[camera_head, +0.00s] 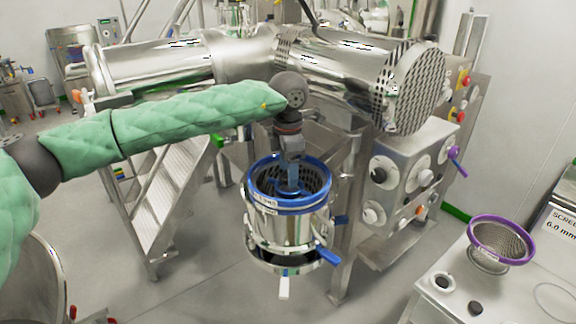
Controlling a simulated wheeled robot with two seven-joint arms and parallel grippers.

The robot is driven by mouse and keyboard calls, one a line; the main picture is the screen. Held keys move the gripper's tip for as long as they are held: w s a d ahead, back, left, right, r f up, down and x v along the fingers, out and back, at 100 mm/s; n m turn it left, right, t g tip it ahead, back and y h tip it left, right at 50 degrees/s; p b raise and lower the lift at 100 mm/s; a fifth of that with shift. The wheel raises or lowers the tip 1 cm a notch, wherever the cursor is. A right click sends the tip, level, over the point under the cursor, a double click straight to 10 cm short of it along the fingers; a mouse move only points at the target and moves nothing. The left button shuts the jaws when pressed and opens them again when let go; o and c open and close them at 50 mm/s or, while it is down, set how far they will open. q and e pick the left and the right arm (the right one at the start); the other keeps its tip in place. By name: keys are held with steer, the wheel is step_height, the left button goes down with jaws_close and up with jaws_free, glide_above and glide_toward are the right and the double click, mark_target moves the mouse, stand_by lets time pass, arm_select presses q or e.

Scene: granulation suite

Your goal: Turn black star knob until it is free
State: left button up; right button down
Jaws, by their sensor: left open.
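My left gripper (291,172) points straight down into the open top of a steel mill housing with a blue rim (318,203). It is open, with its fingertips inside the ring. A perforated dark screen (316,178) shows around the fingers inside the housing. I cannot make out a black star knob under the gripper; the gripper and wrist cover the middle of the housing. A small dark knob-like piece (475,308) lies on the bench at the lower right; its shape is too small to tell. My right gripper is not in view.
Blue handles (327,256) stick out from the housing's right side. A purple-rimmed screen basket (500,240) stands on the white bench (420,306). A control box with dials (400,180) stands right of the housing, steel stairs (160,205) left. A large steel duct (335,68) lies behind.

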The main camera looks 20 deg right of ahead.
arm_select(q)
steer(key=shift+f, duration=0.25)
steer(key=shift+w+f, duration=0.15)
steer(key=shift+f, duration=0.15)
steer(key=shift+r, duration=0.1)
steer(key=c, duration=1)
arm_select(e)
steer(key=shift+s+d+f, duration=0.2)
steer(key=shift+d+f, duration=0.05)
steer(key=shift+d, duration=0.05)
